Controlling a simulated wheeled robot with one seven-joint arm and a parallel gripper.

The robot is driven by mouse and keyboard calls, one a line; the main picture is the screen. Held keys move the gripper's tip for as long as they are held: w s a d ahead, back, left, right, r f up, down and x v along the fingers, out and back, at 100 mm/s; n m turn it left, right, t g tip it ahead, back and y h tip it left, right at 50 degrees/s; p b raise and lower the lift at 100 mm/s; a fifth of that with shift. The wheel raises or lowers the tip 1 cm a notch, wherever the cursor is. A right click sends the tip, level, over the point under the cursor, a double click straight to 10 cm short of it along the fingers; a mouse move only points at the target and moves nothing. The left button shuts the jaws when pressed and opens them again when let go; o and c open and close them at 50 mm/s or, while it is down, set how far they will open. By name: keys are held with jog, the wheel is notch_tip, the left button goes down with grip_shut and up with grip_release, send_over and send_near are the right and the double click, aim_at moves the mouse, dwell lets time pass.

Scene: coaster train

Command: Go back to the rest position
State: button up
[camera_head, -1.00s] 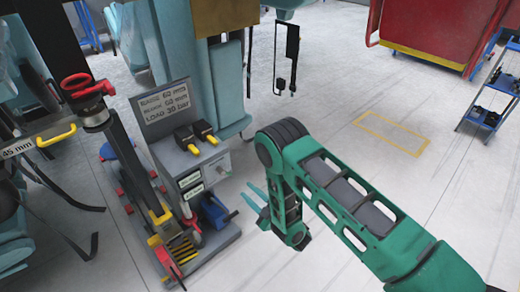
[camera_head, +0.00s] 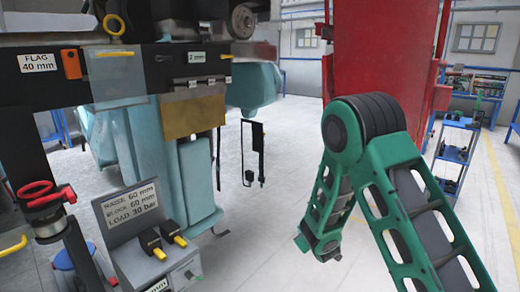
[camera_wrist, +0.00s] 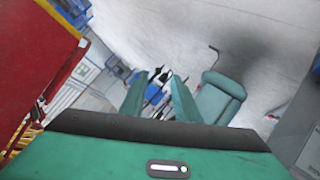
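My green arm crosses the right half of the head view, its dark elbow joint high and its forearm folded down. Its wrist end hangs in front of the pale floor, clear of the grey console (camera_head: 150,235) to the left. The fingers do not show in the head view. In the wrist view, my gripper (camera_wrist: 160,78) has its two teal fingers apart. Nothing is held between them; only distant, blurred objects show through the gap.
A press-like machine with teal columns (camera_head: 198,185) and a black beam fills the left. A red cabinet (camera_head: 385,55) stands behind my arm. A blue shelf cart (camera_head: 452,160) is at the right. Pale floor lies open between machine and arm.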

jog(key=s+d+r+m+g+h, duration=0.2)
jog(key=s+d+r, duration=0.15)
jog(key=d, duration=0.45)
jog(key=s+d+r+m+g+h, duration=0.1)
jog(key=s+d+r+m, duration=0.25)
jog(key=d, duration=0.35)
jog(key=s+d+r+m+g+h, duration=0.1)
jog(key=s+d+r+m+g, duration=0.3)
jog(key=s+d, duration=0.65)
jog(key=s+a+r+m+g+y, duration=0.1)
jog(key=s+r+m+g+y, duration=0.1)
jog(key=s, duration=1.4)
jog(key=s+a+r+m+g+y, duration=0.1)
jog(key=s+r+m+g, duration=0.2)
jog(key=s, duration=1.3)
notch_tip(320, 180, up, 3)
jog(key=shift+s+f+g+y, duration=0.2)
jog(key=shift+s+g+y, duration=0.1)
jog(key=shift+s+y, duration=0.1)
jog(key=shift+w+f, duration=0.25)
jog(key=shift+w, duration=0.4)
